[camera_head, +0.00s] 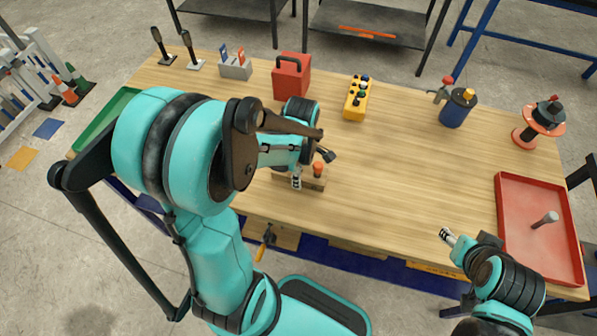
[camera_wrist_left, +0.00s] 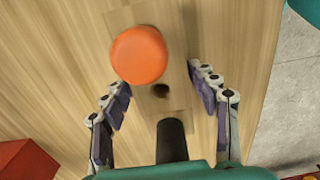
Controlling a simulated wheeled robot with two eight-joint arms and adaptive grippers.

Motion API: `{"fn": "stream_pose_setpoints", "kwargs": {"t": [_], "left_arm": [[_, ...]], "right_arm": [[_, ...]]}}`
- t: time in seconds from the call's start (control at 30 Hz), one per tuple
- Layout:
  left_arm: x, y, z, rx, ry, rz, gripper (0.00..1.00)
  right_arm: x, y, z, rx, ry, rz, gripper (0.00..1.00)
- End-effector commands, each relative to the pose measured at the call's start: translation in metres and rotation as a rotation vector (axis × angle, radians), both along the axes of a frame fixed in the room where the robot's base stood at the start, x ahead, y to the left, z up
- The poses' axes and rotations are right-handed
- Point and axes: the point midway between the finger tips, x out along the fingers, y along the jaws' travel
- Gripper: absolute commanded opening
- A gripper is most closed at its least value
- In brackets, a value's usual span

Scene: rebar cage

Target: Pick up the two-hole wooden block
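The two-hole wooden block (camera_head: 314,184) lies near the front edge of the table, partly hidden by my left gripper. An orange round-topped peg (camera_head: 318,168) stands at it. In the left wrist view, the block (camera_wrist_left: 178,45) has the orange top (camera_wrist_left: 138,55) over one part and one empty dark hole (camera_wrist_left: 160,91) beside it. My left gripper (camera_head: 312,167) is open above the block. Its fingers, also in the wrist view (camera_wrist_left: 160,82), are spread on either side of the block, apparently not gripping it. My right gripper (camera_head: 447,235) is empty near the front right; its finger gap is unclear.
A red toolbox (camera_head: 291,77), a yellow button box (camera_head: 357,98) and a blue canister (camera_head: 457,108) stand farther back. A red tray (camera_head: 513,205) lies at the right and a green tray (camera_head: 97,124) at the left. The table between block and red tray is clear.

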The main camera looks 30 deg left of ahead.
Motion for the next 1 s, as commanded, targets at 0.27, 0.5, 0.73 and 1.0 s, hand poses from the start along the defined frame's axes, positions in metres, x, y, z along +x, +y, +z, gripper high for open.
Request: {"fn": "stream_pose_setpoints", "kwargs": {"t": [0.27, 0.5, 0.73, 1.0], "left_arm": [[0.0, 0.0, 0.0, 0.0, 0.0, 0.0, 0.14], [0.0, 0.0, 0.003, 0.0, 0.0, 0.0, 0.14], [0.0, 0.0, 0.021, 0.0, 0.0, 0.0, 0.14], [0.0, -0.007, 0.046, 0.0, 0.0, -0.003, 0.14]], "right_arm": [[0.0, 0.0, 0.0, 0.0, 0.0, 0.0, 0.48], [0.0, 0.0, 0.001, 0.0, 0.0, 0.0, 0.48], [0.0, 0.0, 0.011, 0.0, 0.0, 0.0, 0.48], [0.0, 0.0, 0.023, 0.0, 0.0, 0.0, 0.48]]}}
